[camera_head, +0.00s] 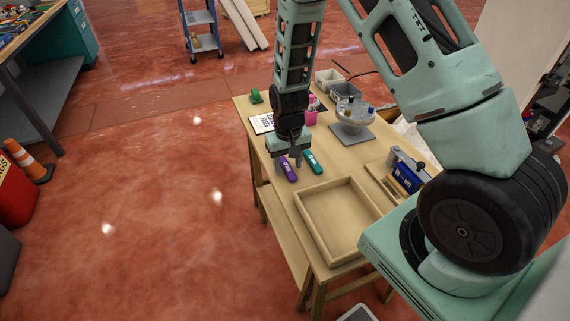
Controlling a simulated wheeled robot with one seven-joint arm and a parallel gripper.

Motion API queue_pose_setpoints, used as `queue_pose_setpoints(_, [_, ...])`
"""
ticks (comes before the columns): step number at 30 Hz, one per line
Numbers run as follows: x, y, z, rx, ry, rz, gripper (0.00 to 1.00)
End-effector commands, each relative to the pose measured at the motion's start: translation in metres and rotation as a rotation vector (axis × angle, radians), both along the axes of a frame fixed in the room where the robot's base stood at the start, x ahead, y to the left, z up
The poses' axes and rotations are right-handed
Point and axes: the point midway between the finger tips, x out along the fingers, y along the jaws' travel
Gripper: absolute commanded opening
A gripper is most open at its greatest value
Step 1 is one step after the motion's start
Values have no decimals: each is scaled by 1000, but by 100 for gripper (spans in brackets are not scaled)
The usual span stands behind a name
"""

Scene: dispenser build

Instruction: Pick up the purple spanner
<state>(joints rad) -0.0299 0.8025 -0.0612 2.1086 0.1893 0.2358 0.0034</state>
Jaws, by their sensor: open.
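The purple spanner (289,171) lies on the wooden table, left of a teal tool of similar shape (313,162). My gripper (288,158) points down over the table, just behind and above the purple spanner's far end. Its fingers are open, and the far end of the spanner is close to or partly between them. I cannot tell whether the fingers touch it. The spanner's far end is partly hidden by the gripper.
An empty wooden tray (312,224) sits at the table's near end. A round clear carousel (353,113) and a blue device (404,176) stand to the right. A pink cup (311,117), a white sign (262,123) and grey bins (329,79) are farther back.

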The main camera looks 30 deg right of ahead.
Motion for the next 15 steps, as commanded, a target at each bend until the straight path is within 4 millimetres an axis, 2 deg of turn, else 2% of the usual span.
queue_pose_setpoints(8, [0, 0, -5, 0, -1, 0, 47])
queue_pose_setpoints(9, [0, 0, -5, 0, -1, 0, 42])
queue_pose_setpoints(13, [0, 0, -5, 0, 0, 0, 6])
queue_pose_setpoints(14, [0, 0, -5, 0, 0, 0, 0])
queue_pose_setpoints(15, [0, 0, -5, 0, 0, 0, 0])
